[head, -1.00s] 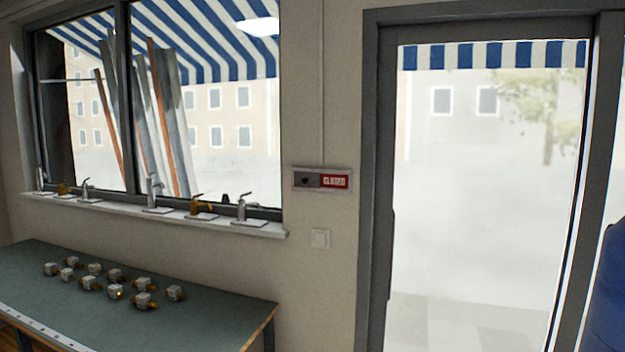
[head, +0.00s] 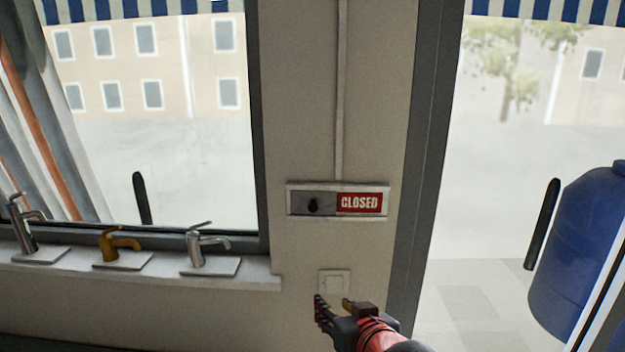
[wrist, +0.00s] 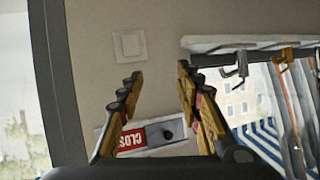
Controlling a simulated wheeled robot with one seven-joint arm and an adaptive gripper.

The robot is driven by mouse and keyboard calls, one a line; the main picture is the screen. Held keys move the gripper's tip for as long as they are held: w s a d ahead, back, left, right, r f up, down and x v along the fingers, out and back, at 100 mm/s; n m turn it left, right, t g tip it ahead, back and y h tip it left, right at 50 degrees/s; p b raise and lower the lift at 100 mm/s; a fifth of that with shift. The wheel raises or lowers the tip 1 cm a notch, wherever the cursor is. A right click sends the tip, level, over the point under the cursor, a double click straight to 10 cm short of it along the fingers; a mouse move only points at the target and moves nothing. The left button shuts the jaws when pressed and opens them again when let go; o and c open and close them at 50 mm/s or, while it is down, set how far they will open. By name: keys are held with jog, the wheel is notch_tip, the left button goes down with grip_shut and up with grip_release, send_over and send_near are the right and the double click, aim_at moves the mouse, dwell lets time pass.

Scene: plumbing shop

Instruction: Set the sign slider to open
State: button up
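The sign slider (head: 296,200) is a flat plate on the wall between the window and the door. Its right half is red and reads CLOSED. A dark round knob (head: 314,206) sits on the grey left half. My gripper (head: 332,300) is below the sign, in front of the wall, apart from the knob. In the wrist view my gripper (wrist: 158,72) has its two fingers spread with nothing between the tips. There the picture is turned over, and the sign (wrist: 147,134) and its knob (wrist: 167,135) show between the finger bases, with the sign's end partly hidden.
A white wall switch (head: 335,282) is just below the sign, close behind my gripper in the picture. Several taps stand on the window sill (head: 250,283) at left. A door frame (head: 428,150) rises at right, with a blue tank (head: 585,250) beyond.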

aim_at(313, 208)
jog(key=w+a+r+m+t+h+p, duration=0.1)
jog(key=w+a+r+t+h+p, duration=0.15)
jog(key=w+r+p, duration=0.35)
jog(key=w+a+r+m+t+h+p, duration=0.1)
jog(key=w+a+r+t+h+p, duration=0.15)
jog(key=r+p, duration=0.35)
jog(key=shift+t+y, duration=0.3)
jog(key=shift+t, duration=0.1)
jog(key=shift+w+d+r, duration=0.1)
jog(key=shift+w+r, duration=0.1)
jog(key=shift+w, duration=1.15)
jog(key=shift+w+d+r, duration=0.1)
jog(key=shift+w+r, duration=0.1)
jog(key=shift+w, duration=1.15)
jog(key=shift+w+r, duration=0.2)
jog(key=shift+w, duration=1.15)
jog(key=shift+c, duration=0.5)
jog(key=c, duration=0.8)
grip_shut()
